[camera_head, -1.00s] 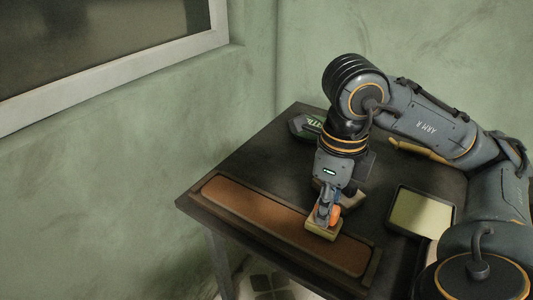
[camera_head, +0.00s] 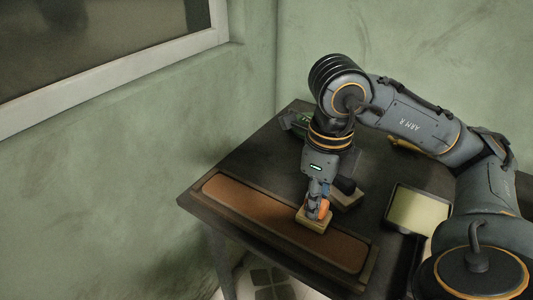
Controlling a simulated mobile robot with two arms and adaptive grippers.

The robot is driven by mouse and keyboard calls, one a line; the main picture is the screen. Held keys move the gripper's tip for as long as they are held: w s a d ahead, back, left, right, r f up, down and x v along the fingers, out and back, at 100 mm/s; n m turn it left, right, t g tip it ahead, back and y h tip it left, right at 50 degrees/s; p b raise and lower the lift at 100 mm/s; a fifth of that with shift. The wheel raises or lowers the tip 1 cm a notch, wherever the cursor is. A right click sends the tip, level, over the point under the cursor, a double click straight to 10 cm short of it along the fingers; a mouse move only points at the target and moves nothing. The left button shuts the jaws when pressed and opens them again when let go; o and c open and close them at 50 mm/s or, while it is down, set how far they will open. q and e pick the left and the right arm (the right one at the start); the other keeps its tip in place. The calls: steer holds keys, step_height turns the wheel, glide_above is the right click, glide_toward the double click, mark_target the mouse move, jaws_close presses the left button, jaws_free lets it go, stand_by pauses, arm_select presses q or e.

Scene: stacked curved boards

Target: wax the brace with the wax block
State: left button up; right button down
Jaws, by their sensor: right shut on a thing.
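The brace seems to be the long orange-brown board (camera_head: 240,198) set in a dark frame along the table's front-left edge. My right gripper (camera_head: 317,211) points down over its middle-right part and is shut on a tan block, which seems to be the wax block (camera_head: 313,223). The block's underside is hidden, but it appears to rest on or just above the brace's surface. My left gripper is not in view.
A second tan block (camera_head: 350,198) lies behind the gripper. A black-rimmed tray with a pale yellow pad (camera_head: 420,210) is at the right. A green-and-black object (camera_head: 297,122) lies at the back corner. The dark table (camera_head: 248,152) is clear at the left.

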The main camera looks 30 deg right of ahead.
steer(key=shift+w, duration=0.1)
steer(key=shift+w+a, duration=0.15)
steer(key=shift+w+a+p, duration=0.1)
steer(key=shift+w+p, duration=0.25)
steer(key=shift+p, duration=0.05)
steer(key=shift+w+a, duration=0.15)
steer(key=shift+w, duration=0.1)
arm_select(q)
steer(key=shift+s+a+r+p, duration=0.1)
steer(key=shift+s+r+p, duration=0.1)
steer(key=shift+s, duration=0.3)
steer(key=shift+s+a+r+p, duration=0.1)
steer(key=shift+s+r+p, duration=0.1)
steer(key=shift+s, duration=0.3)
arm_select(e)
steer(key=shift+w+a+f, duration=0.15)
steer(key=shift+w+a, duration=0.1)
steer(key=shift+w, duration=0.35)
steer(key=shift+w, duration=0.1)
steer(key=shift+w+a+p, duration=0.45)
steer(key=shift+w, duration=0.35)
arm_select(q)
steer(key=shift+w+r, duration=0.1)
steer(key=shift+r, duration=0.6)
arm_select(e)
steer(key=shift+w+a, duration=0.2)
steer(key=shift+w, duration=0.5)
